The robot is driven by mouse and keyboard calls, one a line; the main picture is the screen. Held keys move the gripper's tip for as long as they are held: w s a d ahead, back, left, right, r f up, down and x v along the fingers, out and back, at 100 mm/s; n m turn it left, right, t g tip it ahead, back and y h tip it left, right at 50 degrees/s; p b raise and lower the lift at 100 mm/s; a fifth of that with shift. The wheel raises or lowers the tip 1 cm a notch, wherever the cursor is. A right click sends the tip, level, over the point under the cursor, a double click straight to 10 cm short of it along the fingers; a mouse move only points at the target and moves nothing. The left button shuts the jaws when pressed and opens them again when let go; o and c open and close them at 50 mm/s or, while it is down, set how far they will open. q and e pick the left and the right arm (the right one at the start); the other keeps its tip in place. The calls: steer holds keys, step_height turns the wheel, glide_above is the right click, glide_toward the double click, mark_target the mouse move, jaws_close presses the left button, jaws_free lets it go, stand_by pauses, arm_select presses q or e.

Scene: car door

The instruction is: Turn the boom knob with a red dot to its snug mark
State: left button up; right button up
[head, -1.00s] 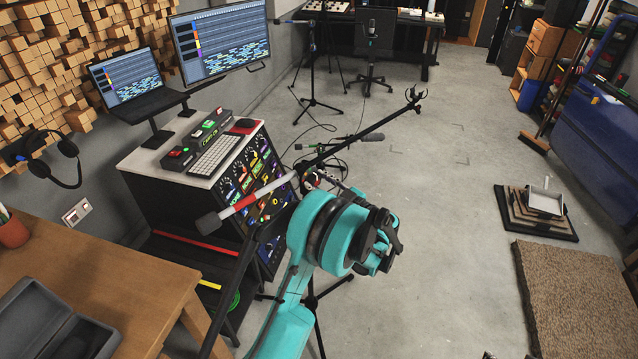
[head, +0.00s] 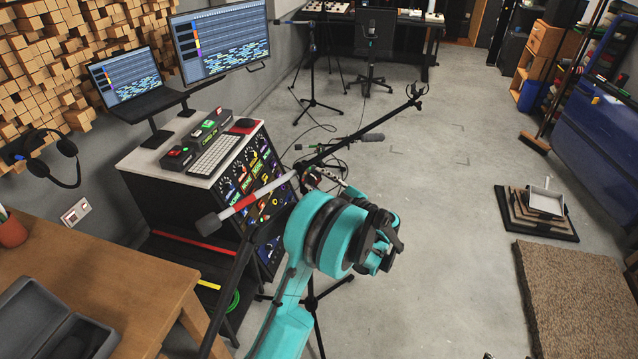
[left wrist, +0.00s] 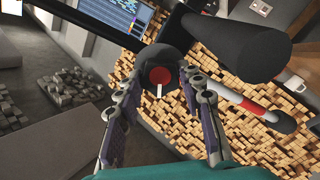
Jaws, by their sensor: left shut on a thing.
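In the left wrist view the black boom knob (left wrist: 160,60) has a red dot (left wrist: 159,76) on its face. A short white line runs down from the dot. My left gripper (left wrist: 160,92) has one finger on each side of the knob and is shut on it. In the head view the left gripper (head: 326,178) is at the boom's pivot, partly hidden behind my teal wrist. The black boom (head: 370,130) slants up to the right, with a red-and-white band and a grey weight (head: 208,224) at its lower left end. I cannot make out the snug mark. My right gripper is not in view.
A console rack (head: 250,185) with a keyboard stands left of the boom. A wooden table (head: 120,270) with an open dark case is at lower left. Grey floor between is mostly clear.

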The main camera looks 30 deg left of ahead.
arm_select(q)
steer(key=shift+n, duration=1.2)
steer(key=o, duration=1.2)
steer(key=shift+c, duration=0.2)
steer(key=v, duration=1.2)
